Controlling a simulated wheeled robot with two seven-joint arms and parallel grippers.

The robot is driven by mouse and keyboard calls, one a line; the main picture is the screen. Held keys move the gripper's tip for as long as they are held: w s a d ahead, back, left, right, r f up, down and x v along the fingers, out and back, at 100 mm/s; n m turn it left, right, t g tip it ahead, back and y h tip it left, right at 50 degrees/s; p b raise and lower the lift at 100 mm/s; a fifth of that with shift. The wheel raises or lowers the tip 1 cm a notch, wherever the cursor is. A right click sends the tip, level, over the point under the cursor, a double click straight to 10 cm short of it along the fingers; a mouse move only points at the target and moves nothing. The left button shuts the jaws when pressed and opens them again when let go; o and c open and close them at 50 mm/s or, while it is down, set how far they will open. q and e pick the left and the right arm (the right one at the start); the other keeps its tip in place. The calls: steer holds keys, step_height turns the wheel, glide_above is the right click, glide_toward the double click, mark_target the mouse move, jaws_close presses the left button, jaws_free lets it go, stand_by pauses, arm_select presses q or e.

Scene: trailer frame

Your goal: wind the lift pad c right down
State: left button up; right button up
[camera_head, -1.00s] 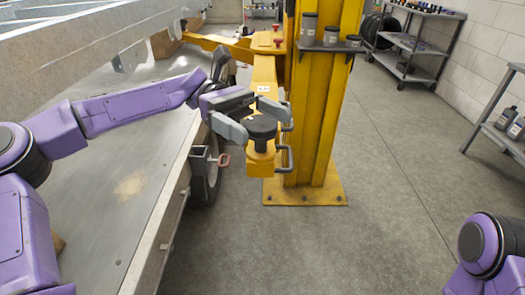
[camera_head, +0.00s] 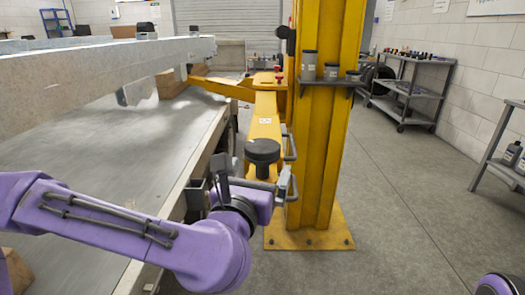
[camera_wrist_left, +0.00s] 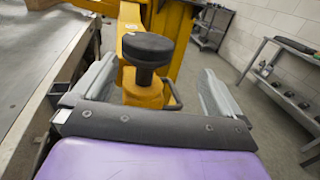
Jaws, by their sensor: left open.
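The lift pad (camera_head: 262,151) is a black round disc on a short stem at the near end of a yellow lift arm (camera_head: 264,121). I cannot read which letter it carries. My left gripper (camera_head: 254,172) is open on the near side of the pad, slightly below its top. In the left wrist view the pad (camera_wrist_left: 148,48) stands ahead between the two spread grey fingers (camera_wrist_left: 157,68), with a visible gap on each side. The stem shows below the disc. My right gripper is out of view.
A yellow post (camera_head: 322,130) stands just right of the pad, with a small shelf of jars (camera_head: 330,74). Grey handles (camera_head: 290,148) stick out beside the lift arm. The trailer bed (camera_head: 90,150) fills the left. Open floor (camera_head: 420,220) lies at right, before shelving.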

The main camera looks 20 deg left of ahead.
mark_target(263, 145)
arm_select(q)
steer(key=shift+w+a+f+n+y, duration=0.1)
steer(key=shift+w+a+n+y, duration=0.35)
steer(key=shift+a+y, duration=0.2)
steer(key=w, duration=0.6)
steer(key=w+a, duration=0.1)
steer(key=w, duration=0.2)
steer(key=shift+w, duration=0.3)
steer(key=c, duration=0.7)
